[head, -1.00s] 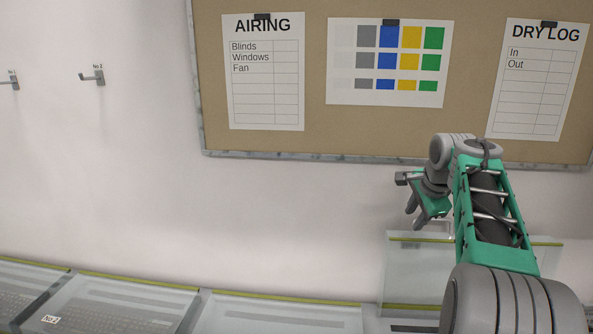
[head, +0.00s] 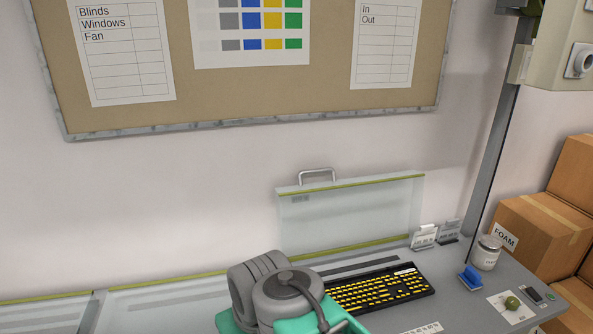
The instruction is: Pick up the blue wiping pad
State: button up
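The blue wiping pad (head: 471,278) sits on the grey table at the right in the head view, just left of a lidded jar. It looks like a small blue block standing up on the tabletop. My arm shows at the bottom centre, left of the pad and in front of the keyboard. My gripper is out of the frame, so its fingers are hidden.
A black keyboard with yellow keys (head: 380,288) lies left of the pad. The jar (head: 486,252) stands close on its right. A white card with a green round thing (head: 512,304) lies in front. A clear raised lid (head: 350,217), a grey post (head: 493,150) and cardboard boxes (head: 545,230) stand around.

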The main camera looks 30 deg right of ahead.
aim_at(471, 278)
jog(key=k, duration=0.45)
jog(key=z, duration=1.15)
jog(key=i, duration=0.3)
jog(key=u, duration=0.05)
